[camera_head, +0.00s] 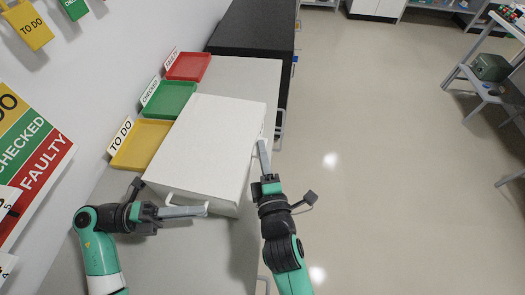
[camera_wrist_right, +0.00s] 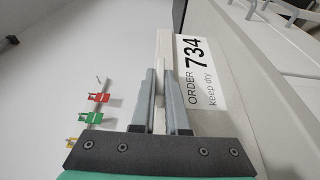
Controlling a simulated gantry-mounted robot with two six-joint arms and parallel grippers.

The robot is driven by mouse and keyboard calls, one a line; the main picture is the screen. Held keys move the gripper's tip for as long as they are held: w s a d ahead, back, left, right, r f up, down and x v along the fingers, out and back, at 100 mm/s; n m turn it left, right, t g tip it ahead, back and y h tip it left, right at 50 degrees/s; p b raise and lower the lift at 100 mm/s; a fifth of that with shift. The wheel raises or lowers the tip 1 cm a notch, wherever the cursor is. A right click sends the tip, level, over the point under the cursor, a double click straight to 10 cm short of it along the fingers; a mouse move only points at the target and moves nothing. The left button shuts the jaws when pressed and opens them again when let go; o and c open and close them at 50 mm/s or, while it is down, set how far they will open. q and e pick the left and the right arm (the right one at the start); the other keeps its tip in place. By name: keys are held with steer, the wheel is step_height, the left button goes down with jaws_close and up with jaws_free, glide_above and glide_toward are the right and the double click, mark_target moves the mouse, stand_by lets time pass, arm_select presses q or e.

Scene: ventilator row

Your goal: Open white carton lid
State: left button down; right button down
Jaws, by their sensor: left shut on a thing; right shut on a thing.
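The white carton (camera_head: 205,140) sits on the grey counter with its flat lid closed on top. My left gripper (camera_head: 206,209) is at the carton's near side, its fingers pointing right along that side; it is shut on the carton, but the gripped part is hard to see. My right gripper (camera_head: 263,146) is at the carton's right side, shut on a thin white edge of it. In the right wrist view the right gripper (camera_wrist_right: 162,72) has this white strip between its fingers, beside a label (camera_wrist_right: 200,75) reading "ORDER 734 keep dry".
Yellow "TO DO" (camera_head: 140,146), green "CHECKED" (camera_head: 170,99) and red "FAULTY" (camera_head: 188,66) trays line the wall left of the carton. The grey counter (camera_head: 245,75) is bare behind the carton. Drawer handles (camera_head: 281,122) stick out along its right edge. Open floor lies to the right.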

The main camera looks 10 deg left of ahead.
steer(key=shift+r, duration=0.15)
stand_by(0.7)
steer(key=a+r, duration=0.7)
steer(key=r, duration=0.4)
steer(key=w+a+r, duration=0.1)
steer(key=a+r, duration=0.6)
steer(key=r, duration=0.4)
steer(key=shift+w+a+r, duration=0.2)
steer(key=shift+a+r, duration=0.1)
steer(key=shift+r, duration=0.1)
steer(key=c, duration=1.3)
jaws_free()
steer(key=shift+d+f, duration=0.15)
steer(key=shift+f, duration=0.1)
steer(key=shift+c, duration=0.2)
steer(key=o, duration=0.4)
steer(key=shift+d+f, duration=0.1)
steer(key=shift+f, duration=0.05)
